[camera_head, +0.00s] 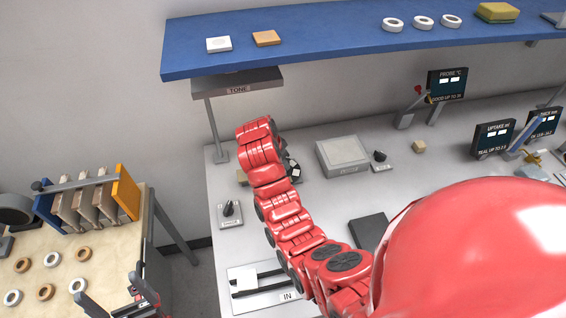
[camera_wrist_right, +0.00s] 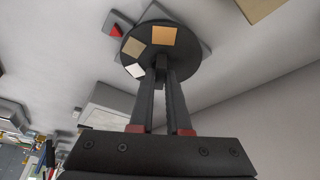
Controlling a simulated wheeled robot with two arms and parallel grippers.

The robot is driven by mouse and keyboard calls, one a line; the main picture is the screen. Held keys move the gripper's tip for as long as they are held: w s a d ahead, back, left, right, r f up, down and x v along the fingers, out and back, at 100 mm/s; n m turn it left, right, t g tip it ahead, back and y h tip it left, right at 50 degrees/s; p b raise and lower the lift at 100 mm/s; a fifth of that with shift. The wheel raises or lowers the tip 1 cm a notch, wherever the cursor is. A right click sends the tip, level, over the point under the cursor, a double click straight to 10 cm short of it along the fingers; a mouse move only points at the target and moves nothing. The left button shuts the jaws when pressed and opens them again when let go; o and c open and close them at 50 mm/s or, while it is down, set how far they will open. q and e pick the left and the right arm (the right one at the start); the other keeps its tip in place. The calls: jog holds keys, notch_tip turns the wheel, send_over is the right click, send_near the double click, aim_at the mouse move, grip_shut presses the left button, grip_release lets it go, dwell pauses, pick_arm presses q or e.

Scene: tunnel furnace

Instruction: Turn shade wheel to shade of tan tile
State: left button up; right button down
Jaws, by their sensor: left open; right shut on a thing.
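The tan tile (camera_head: 267,38) lies on the blue shelf beside a white tile (camera_head: 218,44). The shade wheel (camera_wrist_right: 185,62) is a dark disc with an orange-tan, a beige and a white patch. A red mark (camera_wrist_right: 116,30) sits beside its rim, nearest the beige patch. My right gripper (camera_wrist_right: 157,76) is shut on the shade wheel; the exact contact is hard to see. In the head view my right arm hides most of the wheel and the gripper; a small dark part of the wheel (camera_head: 293,166) shows. My left gripper (camera_head: 143,285) is open and empty at bottom left.
The blue shelf (camera_head: 350,45) overhangs the grey bench, with the TONE plate (camera_head: 238,84) below it on a post. A small lever box (camera_head: 230,213) and the IN fixture (camera_head: 258,290) stand nearby. A wooden table (camera_head: 62,270) with rings and a rack is at left.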

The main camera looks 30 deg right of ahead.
jog(key=shift+m, duration=0.4)
jog(key=c, duration=0.9)
grip_release()
jog(key=p+v, duration=0.6)
jog(key=v, duration=0.6)
jog(key=shift+w+p, duration=0.1)
jog(key=shift+p, duration=0.3)
